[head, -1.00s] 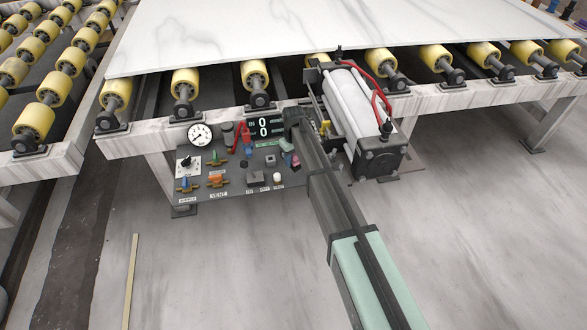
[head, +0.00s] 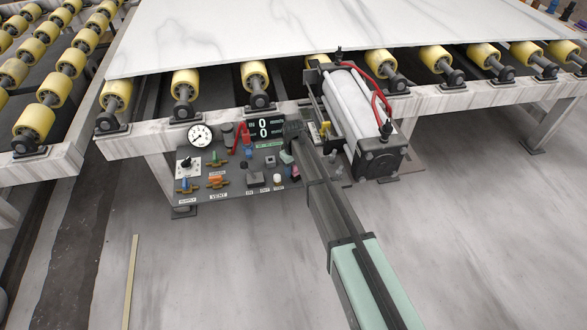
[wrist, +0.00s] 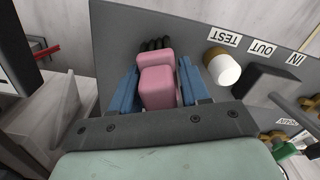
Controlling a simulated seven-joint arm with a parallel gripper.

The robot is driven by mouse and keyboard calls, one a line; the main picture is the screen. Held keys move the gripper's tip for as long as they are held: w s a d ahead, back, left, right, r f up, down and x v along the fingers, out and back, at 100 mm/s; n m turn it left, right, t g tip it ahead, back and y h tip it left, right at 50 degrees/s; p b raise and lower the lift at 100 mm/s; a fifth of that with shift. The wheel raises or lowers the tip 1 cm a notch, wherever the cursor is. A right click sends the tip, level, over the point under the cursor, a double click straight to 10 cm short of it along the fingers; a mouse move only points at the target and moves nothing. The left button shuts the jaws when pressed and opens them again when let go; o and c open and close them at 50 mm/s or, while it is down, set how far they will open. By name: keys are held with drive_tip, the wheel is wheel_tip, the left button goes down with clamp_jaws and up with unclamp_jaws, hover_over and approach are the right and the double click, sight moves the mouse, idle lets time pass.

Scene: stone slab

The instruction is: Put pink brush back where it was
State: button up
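The pink brush (wrist: 157,88) is between the two blue fingers of my gripper (wrist: 158,75) in the wrist view, with the fingers against its sides. Dark, rounded bristle-like tips show at its far end, close to the grey panel; I cannot tell whether they touch it. In the head view the pink brush (head: 296,172) is a small patch at the lower right edge of the control panel (head: 235,185), at the end of my arm. My own gripper and arm partly hide this spot.
A cylinder (head: 358,120) with red hoses stands to the right. Yellow rollers and a marble slab (head: 300,25) lie above.

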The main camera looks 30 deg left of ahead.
drive_tip(key=o, duration=0.4)
drive_tip(key=shift+c, duration=0.2)
drive_tip(key=shift+r, duration=0.15)
wheel_tip(320, 180, up, 12)
idle(0.3)
